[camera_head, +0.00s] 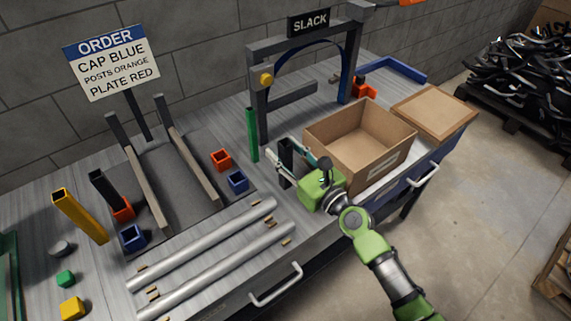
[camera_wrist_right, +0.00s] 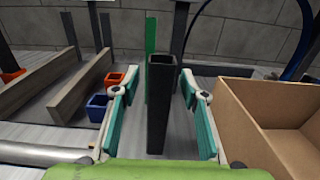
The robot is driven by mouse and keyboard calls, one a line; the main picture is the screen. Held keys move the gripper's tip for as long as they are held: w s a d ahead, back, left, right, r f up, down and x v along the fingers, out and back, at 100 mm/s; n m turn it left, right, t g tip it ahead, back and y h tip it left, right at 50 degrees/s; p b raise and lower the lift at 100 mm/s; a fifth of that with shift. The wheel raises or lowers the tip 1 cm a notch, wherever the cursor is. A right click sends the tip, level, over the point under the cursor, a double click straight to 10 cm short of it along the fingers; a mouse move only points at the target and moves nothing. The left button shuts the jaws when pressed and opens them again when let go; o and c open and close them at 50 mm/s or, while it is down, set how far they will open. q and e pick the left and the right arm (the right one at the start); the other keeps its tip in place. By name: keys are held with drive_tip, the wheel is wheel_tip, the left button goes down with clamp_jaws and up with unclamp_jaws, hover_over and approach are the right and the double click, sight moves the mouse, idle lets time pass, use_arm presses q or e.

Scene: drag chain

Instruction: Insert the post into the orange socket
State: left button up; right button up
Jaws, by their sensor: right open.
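A black square post (camera_head: 286,155) stands upright on the table, and in the right wrist view the post (camera_wrist_right: 158,110) rises between my fingers. My right gripper (camera_head: 290,168) is open, one finger on each side of the post, with gaps visible in the wrist view (camera_wrist_right: 160,110). An empty orange socket (camera_head: 221,159) sits left of the post, beside the right rail; it also shows in the wrist view (camera_wrist_right: 114,79). Another black post (camera_head: 104,190) stands at an orange socket (camera_head: 123,209) on the left, seemingly inside it. My left gripper is not in view.
Blue sockets (camera_head: 238,181) (camera_head: 132,237) sit near the orange ones. A green post (camera_head: 252,135) stands behind the black post. An open cardboard box (camera_head: 375,155) is close on the right. Silver rods (camera_head: 215,243) lie in front. A sign (camera_head: 111,63) reads posts orange.

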clamp_jaws()
drive_tip(key=shift+r, duration=0.1)
